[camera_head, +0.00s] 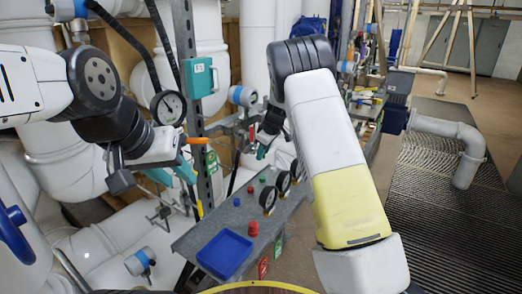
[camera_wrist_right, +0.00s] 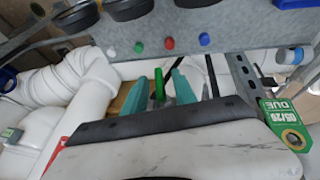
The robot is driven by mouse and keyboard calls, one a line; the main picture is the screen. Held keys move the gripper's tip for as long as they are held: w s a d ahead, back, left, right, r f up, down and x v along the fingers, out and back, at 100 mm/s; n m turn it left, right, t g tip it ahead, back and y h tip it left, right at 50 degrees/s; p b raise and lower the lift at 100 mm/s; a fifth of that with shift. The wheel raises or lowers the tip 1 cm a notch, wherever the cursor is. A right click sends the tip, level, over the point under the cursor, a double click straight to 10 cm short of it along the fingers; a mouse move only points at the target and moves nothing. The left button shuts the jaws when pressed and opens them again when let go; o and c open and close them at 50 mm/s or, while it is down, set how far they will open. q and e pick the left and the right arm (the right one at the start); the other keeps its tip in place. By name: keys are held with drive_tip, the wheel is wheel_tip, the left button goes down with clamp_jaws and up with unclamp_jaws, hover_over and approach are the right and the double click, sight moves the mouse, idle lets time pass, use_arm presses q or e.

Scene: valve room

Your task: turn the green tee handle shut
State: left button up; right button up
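The green tee handle (camera_wrist_right: 159,84) shows in the right wrist view as an upright green bar between the two teal fingers of my right gripper (camera_wrist_right: 161,92). A narrow gap shows on each side of it, so the fingers look open around it and not closed on it. Its lower part is hidden behind the gripper body. In the head view my right gripper (camera_head: 263,150) is partly hidden by my arm, and I cannot make out the handle there. My left gripper (camera_head: 153,179) is at the left with its teal fingers spread apart and nothing clear between them.
A grey panel (camera_head: 193,243) carries a blue tray (camera_head: 225,254), red and green knobs and black gauges. A perforated metal post (camera_head: 186,60) stands near my left gripper. White pipes (camera_wrist_right: 90,80) and a green tag (camera_wrist_right: 286,122) are close to my right gripper.

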clamp_jaws()
drive_tip(key=shift+w+d+g+y, duration=0.1)
drive_tip(key=shift+g+y, duration=0.4)
drive_tip(key=shift+g, duration=0.4)
unclamp_jaws()
